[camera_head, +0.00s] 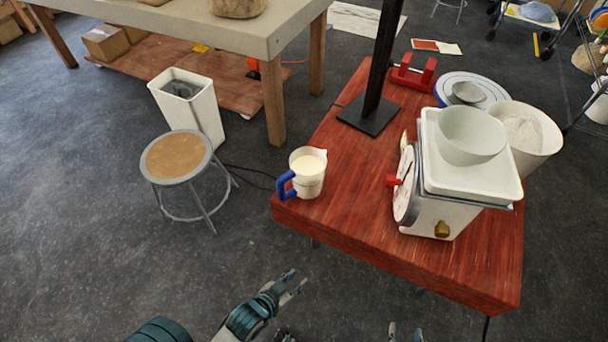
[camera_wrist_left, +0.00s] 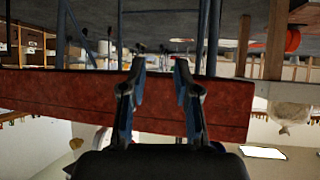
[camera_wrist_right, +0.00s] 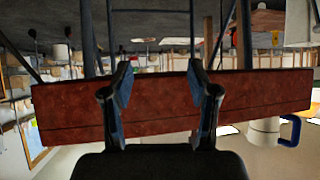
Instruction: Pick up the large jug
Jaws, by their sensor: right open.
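The large jug (camera_head: 309,174) is white with a blue handle and pale contents. It stands upright on the left part of the red wooden table (camera_head: 350,215), with its handle towards the left front. The jug also shows upside down at the right of the right wrist view (camera_wrist_right: 263,134). My left gripper (camera_head: 297,281) is open and empty, in front of the table and well apart from the jug. Its open fingers show in the left wrist view (camera_wrist_left: 160,66). My right gripper (camera_head: 405,331) is open and empty at the bottom edge; its fingers are wide apart in the right wrist view (camera_wrist_right: 160,68).
A white scale (camera_head: 433,211) with a tray and pale bowl (camera_head: 470,138) stands right of the jug. A black post (camera_head: 371,115) rises behind it. A white bucket (camera_head: 535,155) stands at the right. A stool (camera_head: 176,158) is left of the table. The table's front middle is clear.

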